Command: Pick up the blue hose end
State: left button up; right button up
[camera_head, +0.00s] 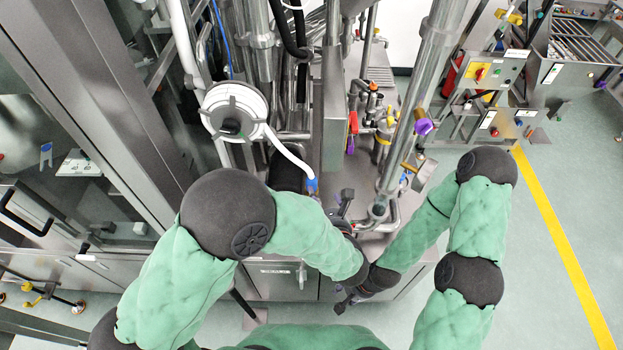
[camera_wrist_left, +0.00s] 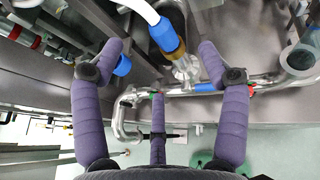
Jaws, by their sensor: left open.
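The blue hose end (camera_head: 311,185) hangs at the tip of a white hose that curves down from a round white hose reel. In the left wrist view the blue hose end (camera_wrist_left: 164,35) shows between and beyond the two outer fingertips, with a tan ring and a metal tip below it. My left gripper (camera_head: 343,205) is close to its right in the head view. The left wrist view shows this gripper (camera_wrist_left: 161,48) open, its purple fingers apart and empty. My right gripper (camera_head: 350,299) is lower, partly hidden by my arms; its jaw state is unclear.
The white reel (camera_head: 233,110) is above left of the hose end. Steel pipes (camera_head: 432,70) and valves crowd the right. A steel cabinet (camera_head: 278,279) stands below. Another blue fitting (camera_wrist_left: 123,66) sits by the left fingertip in the wrist view. Open floor (camera_head: 545,290) lies at right.

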aim_at(312, 184)
pick_arm(q)
jog(key=x, duration=0.4)
jog(key=shift+w+a+f, duration=0.1)
jog(key=shift+w+f, duration=0.05)
jog(key=shift+f, duration=0.05)
jog(key=shift+s+a+f+p+x, duration=0.1)
jog(key=shift+f+p+x, duration=0.1)
jog(key=shift+x, duration=0.7)
jog(key=shift+s+a+f+p+x, duration=0.1)
jog(key=shift+p+x, duration=0.15)
jog(key=shift+x, duration=0.6)
jog(key=shift+s+a+f+p+x, duration=0.1)
jog(key=shift+p+x, duration=0.1)
jog(key=shift+x, duration=0.7)
jog(key=shift+w, duration=0.1)
jog(key=c, duration=1.4)
